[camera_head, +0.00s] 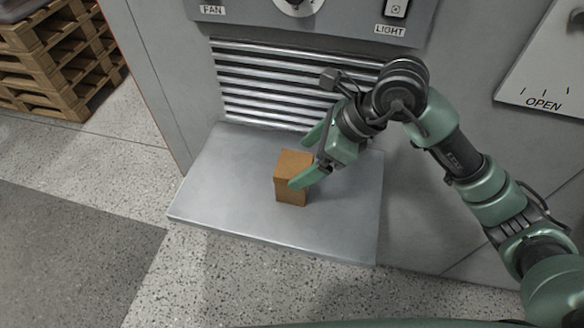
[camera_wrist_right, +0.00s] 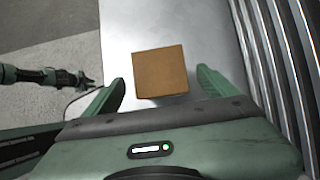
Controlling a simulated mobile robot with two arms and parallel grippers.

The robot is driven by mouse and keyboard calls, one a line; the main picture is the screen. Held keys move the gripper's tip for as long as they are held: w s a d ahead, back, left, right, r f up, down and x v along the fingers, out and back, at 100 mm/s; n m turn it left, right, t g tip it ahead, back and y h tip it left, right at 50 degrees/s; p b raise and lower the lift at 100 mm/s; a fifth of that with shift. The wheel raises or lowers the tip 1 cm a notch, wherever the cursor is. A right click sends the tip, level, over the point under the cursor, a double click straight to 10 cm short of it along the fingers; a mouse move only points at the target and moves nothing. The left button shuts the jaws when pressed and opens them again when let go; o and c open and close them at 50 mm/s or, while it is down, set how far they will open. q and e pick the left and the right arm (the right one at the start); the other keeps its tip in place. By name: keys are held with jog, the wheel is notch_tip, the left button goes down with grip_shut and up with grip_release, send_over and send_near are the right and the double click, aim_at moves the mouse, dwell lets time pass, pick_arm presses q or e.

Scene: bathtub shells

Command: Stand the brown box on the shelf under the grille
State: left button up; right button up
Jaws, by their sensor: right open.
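The brown box (camera_head: 291,185) stands upright on the grey metal shelf (camera_head: 230,190), below the grille (camera_head: 260,85) of the machine. My right gripper (camera_head: 304,160) is at the box, open, with one green finger in front of it and the other behind it. In the right wrist view the box (camera_wrist_right: 160,72) lies between the two spread fingers (camera_wrist_right: 160,88), with a gap on each side. The shelf (camera_wrist_right: 205,40) also shows there, with the grille bars (camera_wrist_right: 285,60) at the right. My left gripper (camera_wrist_right: 88,83) shows small at the left of the right wrist view, its jaws unclear.
A panel with a FAN knob (camera_head: 296,3) and a LIGHT switch (camera_head: 396,8) is above the grille. A white plate marked OPEN (camera_head: 545,75) is at the right. Wooden pallets (camera_head: 60,60) stand at the far left. The shelf is bare around the box.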

jog(key=shift+v, duration=2.25)
